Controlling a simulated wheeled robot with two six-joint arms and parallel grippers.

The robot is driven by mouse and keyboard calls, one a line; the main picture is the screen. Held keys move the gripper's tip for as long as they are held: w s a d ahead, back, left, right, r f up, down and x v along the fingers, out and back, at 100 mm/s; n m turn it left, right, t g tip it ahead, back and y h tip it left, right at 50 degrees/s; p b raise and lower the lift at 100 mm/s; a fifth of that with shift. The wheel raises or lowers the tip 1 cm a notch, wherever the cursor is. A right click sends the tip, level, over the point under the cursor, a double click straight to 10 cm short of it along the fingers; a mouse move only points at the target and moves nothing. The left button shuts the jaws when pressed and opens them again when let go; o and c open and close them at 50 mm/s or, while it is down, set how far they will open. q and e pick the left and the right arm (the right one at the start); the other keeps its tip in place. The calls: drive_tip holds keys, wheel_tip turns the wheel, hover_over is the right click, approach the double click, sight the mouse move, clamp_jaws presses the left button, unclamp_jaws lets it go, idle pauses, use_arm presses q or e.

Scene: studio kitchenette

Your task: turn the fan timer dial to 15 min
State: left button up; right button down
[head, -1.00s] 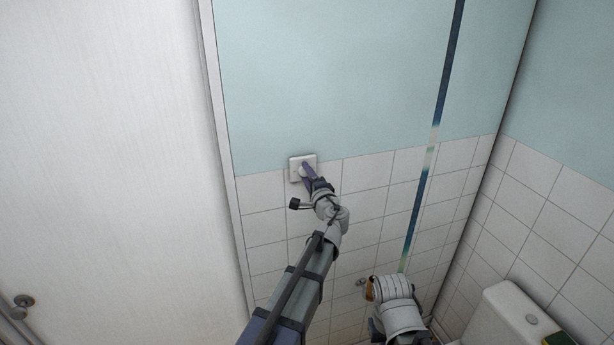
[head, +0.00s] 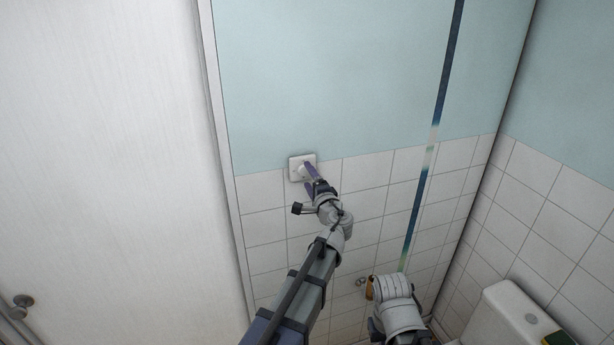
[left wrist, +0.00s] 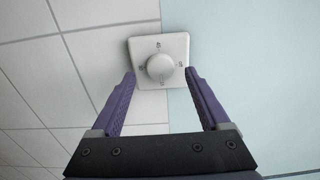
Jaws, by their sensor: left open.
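The fan timer dial is a round white knob (left wrist: 160,67) on a square white plate (left wrist: 175,45) on the wall. Small dark marks surround the knob, too small to read. In the head view the plate (head: 295,161) sits where the blue wall meets the tiles, partly hidden by my gripper. My left gripper (head: 309,177) is in front of the plate. In the left wrist view its purple fingers (left wrist: 160,78) are open, one on each side of the knob, with clear gaps and nothing held. My right arm shows low in the head view, but its fingertips cannot be made out.
A white door (head: 100,150) with a round handle (head: 23,300) is at the left. A toilet cistern (head: 515,318) stands at the lower right, with a green and yellow item (head: 558,340) on it. The wall around the plate is clear.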

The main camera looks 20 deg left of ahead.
use_arm(q)
drive_tip(key=v, duration=0.5)
drive_tip(key=shift+s+d, duration=0.2)
drive_tip(key=shift+s, duration=0.1)
drive_tip(key=s+d+f+n+g+h+b, duration=0.1)
drive_tip(key=s+f+n+g+b, duration=0.25)
drive_tip(key=s+f, duration=0.55)
drive_tip(key=s+d+f+n+g+h+b, duration=0.1)
drive_tip(key=s+f+n+g+h+b, duration=0.25)
drive_tip(key=f, duration=0.95)
drive_tip(key=s+d+f+g+h+b, duration=0.2)
drive_tip(key=s+d+f+g, duration=0.2)
drive_tip(key=s, duration=0.4)
drive_tip(key=s+d+f+g+h+b, duration=0.2)
drive_tip(key=s+d+f+g+b, duration=0.1)
drive_tip(key=s+d+f, duration=0.3)
drive_tip(key=s+f+g, duration=0.1)
drive_tip(key=s+f, duration=0.1)
drive_tip(key=s, duration=0.1)
drive_tip(key=shift+s+d, duration=0.2)
